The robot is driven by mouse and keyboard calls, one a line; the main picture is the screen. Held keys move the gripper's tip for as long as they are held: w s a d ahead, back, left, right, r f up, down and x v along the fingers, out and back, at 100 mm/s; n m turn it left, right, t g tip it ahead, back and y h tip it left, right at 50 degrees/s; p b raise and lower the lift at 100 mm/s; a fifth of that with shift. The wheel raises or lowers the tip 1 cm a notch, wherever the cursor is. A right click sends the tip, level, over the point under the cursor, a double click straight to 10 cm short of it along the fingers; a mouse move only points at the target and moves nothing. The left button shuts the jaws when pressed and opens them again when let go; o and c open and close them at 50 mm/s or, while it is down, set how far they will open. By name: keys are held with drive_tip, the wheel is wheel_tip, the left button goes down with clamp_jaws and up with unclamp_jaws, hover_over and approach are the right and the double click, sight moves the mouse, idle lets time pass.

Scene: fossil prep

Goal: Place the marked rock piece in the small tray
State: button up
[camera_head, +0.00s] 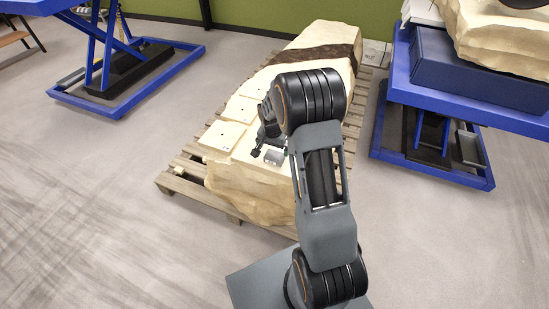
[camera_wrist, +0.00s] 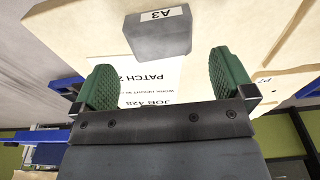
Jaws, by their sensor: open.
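A grey block with a white "A3" label (camera_wrist: 158,35) rests on a cream surface in the wrist view, just beyond my fingertips. A small grey block (camera_head: 273,156) also shows beside my gripper in the head view. My gripper (camera_wrist: 162,82) is open, its two green pads apart, with nothing between them but the printed sheet below. In the head view my gripper (camera_head: 262,143) is over the cream rock, partly hidden by my arm. I cannot make out a small tray for certain. Which piece is the marked one is unclear beyond the A3 label.
The large cream rock (camera_head: 240,181) lies on a wooden pallet (camera_head: 178,185), with several flat pale slabs (camera_head: 241,108) on top. A printed sheet (camera_wrist: 150,84) lies under my fingers. Blue lift tables stand left (camera_head: 195,52) and right (camera_head: 480,178). Floor at left is clear.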

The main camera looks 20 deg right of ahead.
sight(274, 154)
drive_tip(key=shift+w+d+f, duration=0.15)
drive_tip(key=shift+f, duration=1.2)
drive_tip(key=shift+w+d+f, duration=0.1)
drive_tip(key=shift+f, duration=1.25)
drive_tip(key=shift+c, duration=0.2)
drive_tip(key=c, duration=1.1)
drive_tip(key=shift+r, duration=0.1)
